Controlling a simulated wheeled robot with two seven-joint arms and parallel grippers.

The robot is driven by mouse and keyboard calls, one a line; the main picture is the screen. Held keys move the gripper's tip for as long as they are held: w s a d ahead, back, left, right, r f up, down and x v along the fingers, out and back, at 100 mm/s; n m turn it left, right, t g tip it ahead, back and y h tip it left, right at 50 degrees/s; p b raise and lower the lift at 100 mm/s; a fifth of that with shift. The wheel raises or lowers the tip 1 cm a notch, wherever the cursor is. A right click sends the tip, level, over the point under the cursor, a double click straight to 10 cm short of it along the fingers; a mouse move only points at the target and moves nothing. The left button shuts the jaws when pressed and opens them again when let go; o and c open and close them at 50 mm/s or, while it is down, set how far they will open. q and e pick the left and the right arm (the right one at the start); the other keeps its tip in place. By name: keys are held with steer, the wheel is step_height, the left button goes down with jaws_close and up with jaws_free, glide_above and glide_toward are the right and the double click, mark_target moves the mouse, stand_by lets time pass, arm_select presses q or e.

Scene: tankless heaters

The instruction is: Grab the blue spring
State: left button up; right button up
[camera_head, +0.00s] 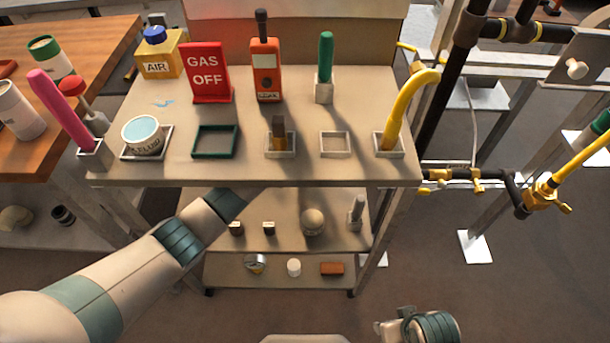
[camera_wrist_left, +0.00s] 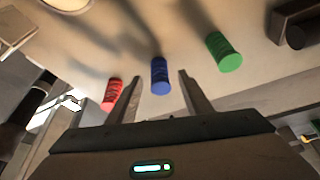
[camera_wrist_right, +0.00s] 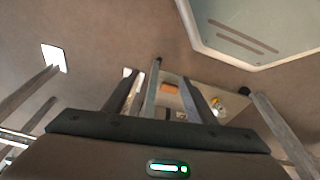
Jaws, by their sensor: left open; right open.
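The blue spring (camera_wrist_left: 160,76) stands on a pale surface in the left wrist view, between a red spring (camera_wrist_left: 111,95) and a green spring (camera_wrist_left: 223,52). My left gripper (camera_wrist_left: 158,82) is open, with one finger on each side of the blue spring in the picture. The fingers look apart from it; how deep it sits between them is unclear. In the head view my left forearm reaches under the cart's top, which hides the gripper and springs. My right gripper (camera_wrist_right: 160,77) is open and empty, low over the floor, right of the cart.
The cart's top shelf (camera_head: 310,170) holds a gas-off sign (camera_head: 207,75), an orange meter (camera_head: 266,62) and a yellow handle (camera_head: 405,105). Lower shelves hold small parts, including a ball (camera_head: 312,222). Pipes stand at the right. Open floor lies at lower right.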

arm_select(q)
steer(key=shift+w+f, duration=0.3)
steer(key=shift+f, duration=0.3)
arm_select(e)
steer(key=shift+s+r, duration=0.15)
steer(key=shift+r, duration=0.25)
arm_select(q)
steer(key=shift+c, duration=0.4)
steer(key=c, duration=1)
steer(key=shift+c, duration=0.2)
